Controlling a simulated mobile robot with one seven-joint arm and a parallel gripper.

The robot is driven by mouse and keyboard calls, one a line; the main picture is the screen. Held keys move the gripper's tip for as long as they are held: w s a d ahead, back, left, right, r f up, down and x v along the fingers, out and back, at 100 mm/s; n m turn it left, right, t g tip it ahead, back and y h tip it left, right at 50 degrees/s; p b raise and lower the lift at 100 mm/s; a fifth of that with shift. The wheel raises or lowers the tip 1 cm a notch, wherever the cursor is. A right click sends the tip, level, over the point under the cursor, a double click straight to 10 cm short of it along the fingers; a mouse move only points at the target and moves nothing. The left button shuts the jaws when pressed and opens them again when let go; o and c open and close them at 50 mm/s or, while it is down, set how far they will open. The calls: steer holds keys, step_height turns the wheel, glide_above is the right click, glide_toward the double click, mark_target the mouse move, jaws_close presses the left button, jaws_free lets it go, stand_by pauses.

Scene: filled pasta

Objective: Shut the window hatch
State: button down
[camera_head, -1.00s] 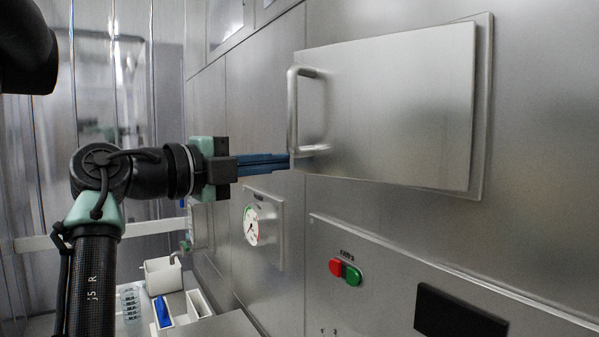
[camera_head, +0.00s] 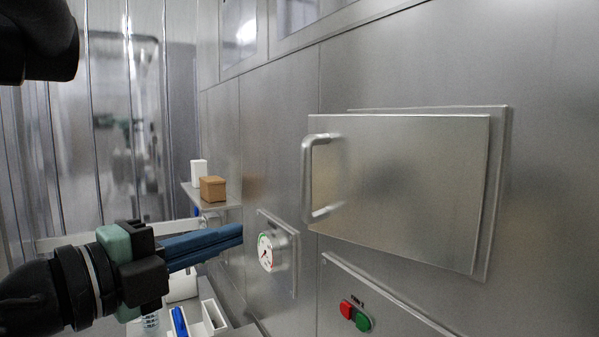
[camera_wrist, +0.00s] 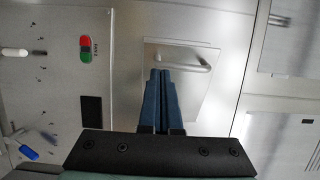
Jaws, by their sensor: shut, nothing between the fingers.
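The window hatch (camera_head: 405,190) is a flat steel panel on the right wall in the head view. It stands off its backing frame (camera_head: 497,190), which shows along the top and right; the left side looks slightly ajar. Its bar handle (camera_head: 308,180) is on the left edge. My gripper (camera_head: 240,235) is to the left of the hatch and lower than the handle, apart from it, with its blue fingers together and empty.
A round gauge (camera_head: 267,250) sticks out of the wall near my fingertips. Red and green buttons (camera_head: 355,316) sit below the hatch. A brown box (camera_head: 213,189) and a white container (camera_head: 199,172) stand on a shelf at the back. The space in front of the hatch is clear.

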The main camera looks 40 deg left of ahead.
steer(key=p, duration=0.8)
glide_toward(314, 208)
steer(key=w, duration=0.5)
steer(key=shift+w+d+r, duration=0.1)
steer(key=shift+d+r, duration=0.1)
steer(key=shift+w+f+p, duration=0.15)
steer(key=shift+w+p, duration=0.15)
steer(key=shift+w, duration=0.5)
steer(key=shift+f, duration=0.1)
